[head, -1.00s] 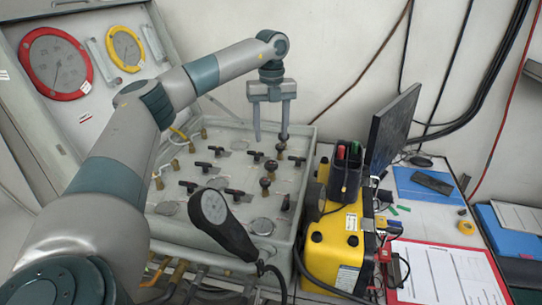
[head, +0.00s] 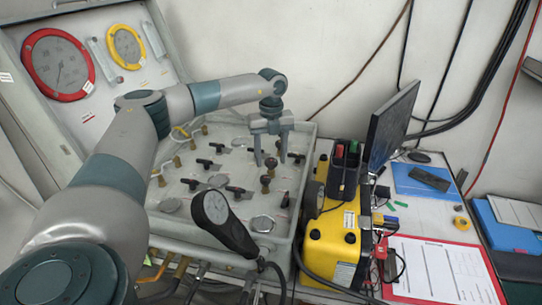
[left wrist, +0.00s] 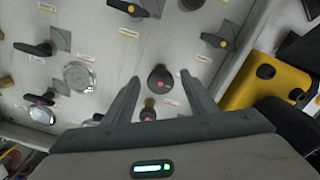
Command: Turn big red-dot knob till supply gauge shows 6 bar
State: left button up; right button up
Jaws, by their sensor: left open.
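In the left wrist view, a larger black knob with a red dot (left wrist: 160,78) sits between the tips of my left gripper (left wrist: 160,85); a smaller red-dot knob (left wrist: 149,112) is just below it. In the head view my open left gripper (head: 270,161) points down over the panel (head: 237,143), its fingers around the upper knobs. Whether they touch a knob I cannot tell. One dark round knob (head: 265,184) shows below it.
Several black T-handles (head: 190,184) and small dials (head: 263,224) stand on the panel. A yellow case (head: 333,240), a monitor (head: 391,127) and a red clipboard (head: 440,268) are on the right.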

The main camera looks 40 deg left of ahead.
pick_arm(q)
jog(key=c, duration=1.1)
jog(key=shift+o, duration=0.2)
